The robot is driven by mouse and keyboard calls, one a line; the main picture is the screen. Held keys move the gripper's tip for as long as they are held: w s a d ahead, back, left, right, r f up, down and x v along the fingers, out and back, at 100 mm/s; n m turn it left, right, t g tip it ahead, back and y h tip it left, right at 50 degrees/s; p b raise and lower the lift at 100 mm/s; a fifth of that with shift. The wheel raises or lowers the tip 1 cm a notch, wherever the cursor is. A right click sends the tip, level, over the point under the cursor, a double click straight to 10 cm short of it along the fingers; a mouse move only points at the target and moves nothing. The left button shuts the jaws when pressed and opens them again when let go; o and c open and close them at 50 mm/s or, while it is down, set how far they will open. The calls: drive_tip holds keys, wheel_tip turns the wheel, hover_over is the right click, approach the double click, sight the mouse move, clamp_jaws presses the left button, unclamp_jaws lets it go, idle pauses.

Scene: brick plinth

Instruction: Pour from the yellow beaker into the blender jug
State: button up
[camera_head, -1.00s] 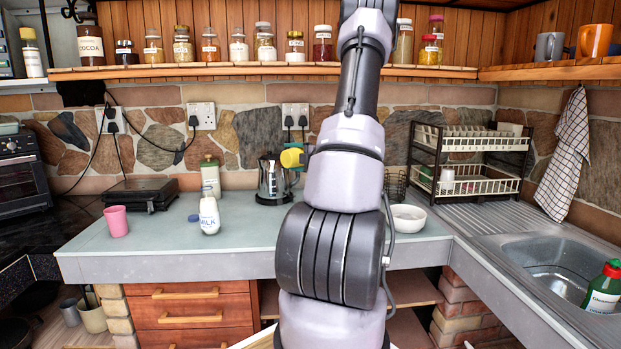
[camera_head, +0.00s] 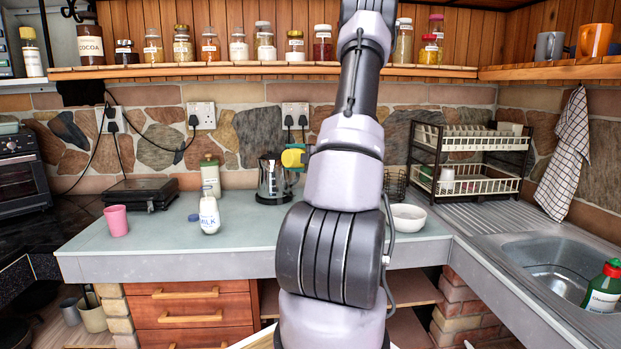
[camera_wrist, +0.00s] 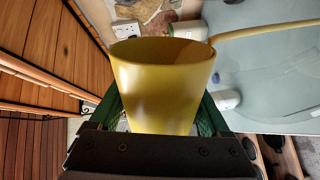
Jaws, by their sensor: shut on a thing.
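The yellow beaker (camera_head: 292,158) lies tipped on its side in the air, its mouth to the left, at the upper right of the blender jug (camera_head: 268,184). The jug is clear with dark parts and stands upright on the counter. In the wrist view the beaker (camera_wrist: 158,88) fills the middle between the green fingers of my gripper (camera_wrist: 160,118), which is shut on it. A pale yellow stream runs from its lip to the right edge there. Where the stream lands is hidden.
A milk bottle (camera_head: 209,213), a pink cup (camera_head: 116,220) and a green-capped bottle (camera_head: 210,176) stand left of the jug. A white bowl (camera_head: 408,217) stands to the right. A jar shelf (camera_head: 260,70) runs above. The counter's front middle is clear.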

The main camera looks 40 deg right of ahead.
drive_tip(key=shift+w+d+r+m+y+p, duration=0.1)
drive_tip(key=shift+d+r+m+p, duration=0.2)
drive_tip(key=shift+m, duration=0.45)
drive_tip(key=shift+w+d+r+m+y+p, duration=0.15)
drive_tip(key=shift+d+m, duration=0.25)
drive_tip(key=shift+m, duration=0.4)
drive_tip(key=shift+s+d+r+m+y+p, duration=0.1)
drive_tip(key=shift+d+r+m+p, duration=0.2)
drive_tip(key=shift+m, duration=0.45)
idle(1.8)
